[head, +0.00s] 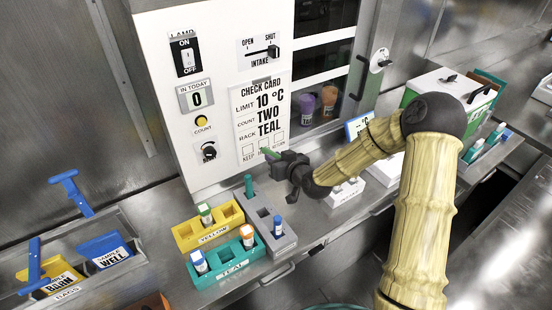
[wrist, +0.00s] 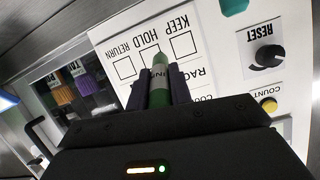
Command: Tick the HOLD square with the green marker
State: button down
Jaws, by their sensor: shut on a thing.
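My gripper (head: 278,156) is shut on the green marker (wrist: 160,82), which points at the lower part of the white check card (head: 262,93). In the wrist view the card appears upside down, with a row of squares labelled KEEP, HOLD and RETURN. The marker's tip lies over the lower edge of the HOLD square (wrist: 148,51) in that view and hides part of it. I cannot tell whether the tip touches the card. The KEEP square (wrist: 183,45) and the RETURN square (wrist: 124,68) look empty.
Below stand a grey rack (head: 285,243) with a teal marker (head: 249,185) and a blue-capped one, a yellow rack (head: 183,236) and a teal rack (head: 207,281) with tubes. A yellow count button (head: 201,120) and knob sit left of the card. A window is to its right.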

jog(key=shift+w+a, duration=0.5)
jog(key=shift+w, duration=0.25)
dwell(0.6)
jog(key=w+d, duration=0.2)
jog(key=d, duration=0.1)
jog(key=shift+d, duration=0.2)
dwell(0.3)
jog(key=shift+w+a+b, duration=0.1)
jog(key=shift+b, duration=0.3)
jog(key=shift+s+a+b, duration=0.35)
jog(key=shift+s+a, duration=0.2)
jog(key=shift+a, duration=0.3)
jog(key=shift+s+a+b, duration=0.35)
jog(key=shift+s+a, duration=0.15)
jog(key=shift+a, duration=0.35)
jog(key=shift+s, duration=0.1)
